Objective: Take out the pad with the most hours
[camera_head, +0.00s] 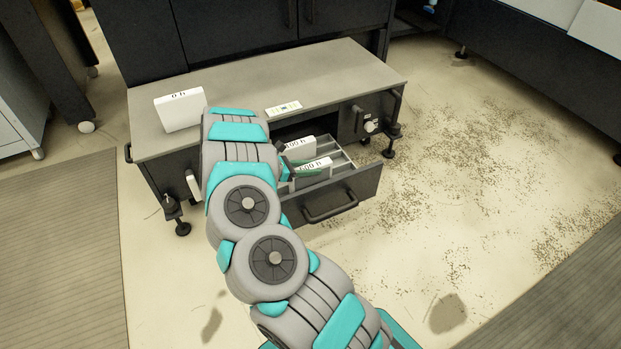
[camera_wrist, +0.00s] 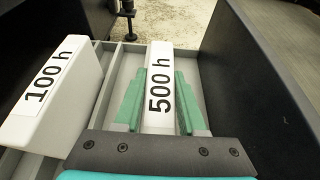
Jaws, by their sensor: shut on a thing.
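Two white pads with hour labels are in the open drawer (camera_head: 359,187). The pad labelled 500 h (camera_wrist: 160,60) is in the middle of the wrist view, between the two green fingers of my gripper (camera_wrist: 159,103). My gripper is shut on it. The same pad shows in the head view (camera_head: 314,167), with my gripper (camera_head: 296,168) at it. The pad labelled 100 h (camera_wrist: 62,90) is to its left in the wrist view, tilted, in a neighbouring compartment. It also shows in the head view (camera_head: 299,145). A pad labelled 0 h (camera_head: 180,111) stands on the cabinet top.
The cabinet (camera_head: 345,72) has a flat grey top with free room on its right half. A small control panel (camera_head: 284,108) sits near its front edge. Thin grey dividers (camera_wrist: 106,80) separate the drawer compartments. Dark debris (camera_head: 450,170) covers the floor at right.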

